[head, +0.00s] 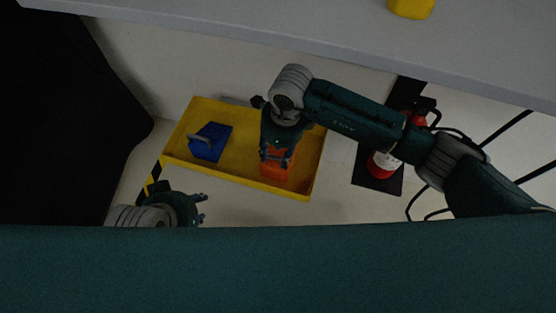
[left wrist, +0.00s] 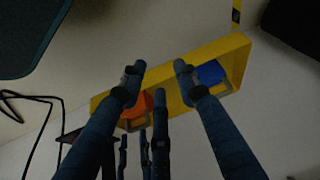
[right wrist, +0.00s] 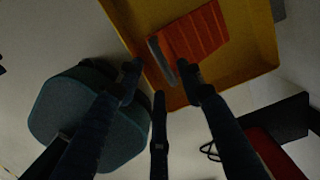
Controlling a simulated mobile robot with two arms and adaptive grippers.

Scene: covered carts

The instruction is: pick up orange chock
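The orange chock (head: 273,172), ribbed with a grey handle, sits in the right part of the yellow tray (head: 235,178). In the right wrist view the chock (right wrist: 197,35) has its handle just beyond and between my fingertips. My right gripper (head: 277,160) is above the chock, pointing down and partly covering it; its fingers are apart (right wrist: 160,72), and I cannot tell whether they touch the handle. My left gripper (head: 203,204) is near the tray's front left; its fingers are apart and empty (left wrist: 160,68). The left wrist view shows the orange chock (left wrist: 137,110) partly hidden behind fingers.
A blue chock (head: 209,142) with a grey handle sits in the tray's left part. A red cylinder (head: 383,164) stands on a black base right of the tray, with black cables nearby. A grey shelf edge (head: 300,45) runs above, holding a yellow object (head: 411,8). Black cloth hangs at left.

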